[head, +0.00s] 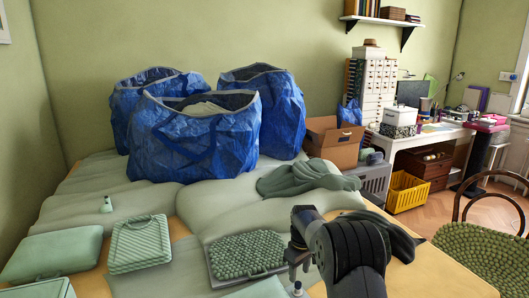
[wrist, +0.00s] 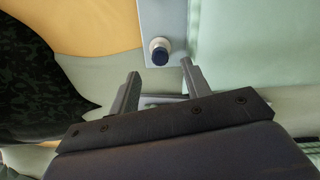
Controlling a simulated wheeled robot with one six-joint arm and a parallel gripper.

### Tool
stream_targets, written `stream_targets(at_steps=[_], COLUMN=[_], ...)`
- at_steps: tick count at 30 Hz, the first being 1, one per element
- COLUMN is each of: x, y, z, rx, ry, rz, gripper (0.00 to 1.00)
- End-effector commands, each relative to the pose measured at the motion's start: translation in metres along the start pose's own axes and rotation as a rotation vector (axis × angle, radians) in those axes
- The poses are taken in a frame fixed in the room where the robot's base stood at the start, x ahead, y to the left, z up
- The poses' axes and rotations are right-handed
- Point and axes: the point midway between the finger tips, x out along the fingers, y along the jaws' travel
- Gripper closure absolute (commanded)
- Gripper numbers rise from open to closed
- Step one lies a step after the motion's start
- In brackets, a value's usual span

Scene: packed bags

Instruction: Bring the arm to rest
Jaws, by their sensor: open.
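My arm reaches in from the lower right of the head view. My gripper (head: 293,268) hangs low over the bed or table, beside a grey-green textured case (head: 247,254). In the wrist view my gripper (wrist: 160,76) has its two fingers apart, with nothing held between them. A small bottle with a dark blue cap (wrist: 160,52) stands just beyond the fingertips, apart from them. A small bottle (head: 298,288) also shows at the bottom edge of the head view, below the gripper.
Three blue bags (head: 195,135) stand at the back. Pale green cases (head: 140,243) lie at the left, with a small bottle (head: 107,204) behind. A green cloth heap (head: 300,178) and a dark cloth (head: 385,232) lie nearby. A chair (head: 480,255) stands at the right.

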Motion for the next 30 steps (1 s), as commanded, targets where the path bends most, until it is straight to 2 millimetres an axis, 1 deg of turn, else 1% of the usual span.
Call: stream_targets(at_steps=[1, 6, 11, 13, 18, 26, 30], x=[0.012, 0.043, 0.062, 0.056, 0.053, 0.053, 0.058], y=[-0.001, -0.001, -0.001, 0.0, -0.001, 0.0, 0.0], z=[0.0, 0.0, 0.0, 0.0, 0.0, 0.0, 0.0], rx=[0.0, 0.0, 0.0, 0.0, 0.0, 0.0, 0.0], ry=[-0.003, -0.003, -0.001, 0.001, -0.001, 0.0, 0.0], rz=[-0.002, -0.002, -0.001, 0.001, -0.001, 0.0, 0.0], gripper=[0.54, 0.54, 0.54, 0.54, 0.54, 0.54, 0.54])
